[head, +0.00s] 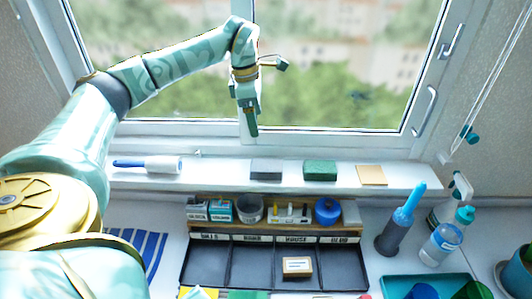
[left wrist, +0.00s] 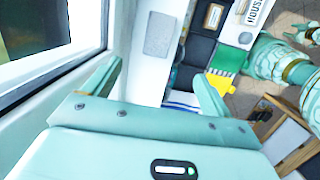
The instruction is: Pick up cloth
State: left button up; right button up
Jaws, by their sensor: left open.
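A blue-and-white striped cloth (head: 148,252) lies flat on the worktop at the left, partly hidden by my left arm. Its stripes also show in the left wrist view (left wrist: 182,101), partly behind a finger. A small flat tan piece (head: 371,175), cloth or sponge by its look, lies on the windowsill at the right. My left gripper (head: 250,128) is up in front of the window, above the sill, pointing down. In the left wrist view its two fingers (left wrist: 155,82) stand apart with nothing between them.
Below stand a dark compartment tray (head: 205,265) and a rack of small items. Bottles (head: 441,243) and a teal tray (head: 400,285) crowd the right.

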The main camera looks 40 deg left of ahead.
pick_arm(q)
jog(key=b, duration=0.3)
send_over(266, 165)
jog(key=a, duration=0.1)
jog(key=f, duration=0.6)
jog(key=s+f, duration=0.1)
jog(key=f, duration=0.3)
jog(key=shift+w+d+f, duration=0.1)
jog(key=shift+d+f, duration=0.05)
jog(key=shift+f, duration=0.55)
jog(key=f, duration=0.2)
jog(key=f+b, duration=0.1)
jog(key=f, duration=0.1)
jog(key=shift+w+d, duration=0.2)
jog(key=shift+w, duration=0.1)
jog(key=shift+w+f, duration=0.1)
jog(key=shift+f, duration=0.25)
jog(key=shift+r, duration=0.1)
jog(key=c, duration=0.8)
jog(key=shift+c, duration=1.4)
pick_arm(e)
jog(key=f, duration=0.1)
jog(key=s+f, duration=0.1)
jog(key=f, duration=0.2)
jog(key=shift+s+d+f, duration=0.1)
jog(key=shift+s, duration=0.15)
